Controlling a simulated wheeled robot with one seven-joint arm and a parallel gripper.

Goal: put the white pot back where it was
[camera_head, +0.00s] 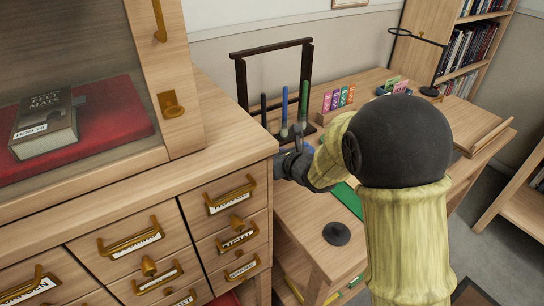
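I see no white pot in this view. My gripper (286,165) is a small dark grey shape at the end of my yellow-sleeved arm, over the left part of the wooden desk (290,212) and close to the cabinet's right edge. Its fingers are small and partly hidden, so I cannot tell whether they are open or shut, or whether they hold anything. My arm, with its large black joint, hides part of the desk.
A wooden cabinet (235,150) with brass-handled drawers fills the left; a book (45,125) lies on red cloth (110,118) inside it. On the desk are a dark frame (241,85), coloured rods (284,108), coloured cards (338,98) and a black disc (336,233). Bookshelves (470,45) stand behind.

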